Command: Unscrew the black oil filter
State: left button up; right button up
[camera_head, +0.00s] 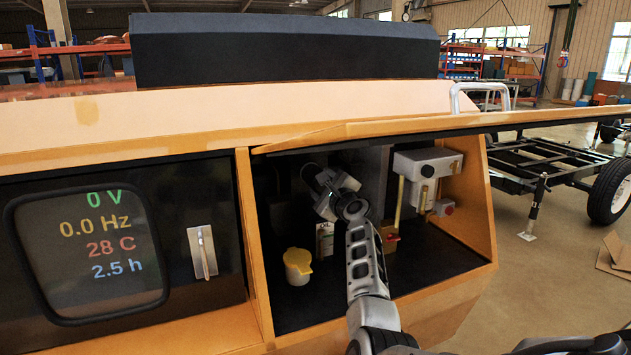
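My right arm reaches from the lower right into the open compartment of the orange light tower (462,285). Its gripper (322,180) is at the compartment's back, next to a dark rounded shape (311,172) that may be the black oil filter. The gripper and the deep shade hide most of that shape. I cannot tell whether the fingers touch it or how far apart they are. My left gripper is not in view.
A yellow-capped white container (298,266) stands on the compartment floor, left of my arm. A grey box (428,165) hangs on the right, with a yellow rod and a red part (391,238) below. The compartment's frame bounds the space. A display panel (90,250) is left.

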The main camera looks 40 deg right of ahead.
jog(key=shift+n, duration=0.8)
jog(key=shift+r+n, duration=0.1)
jog(key=shift+n, duration=0.3)
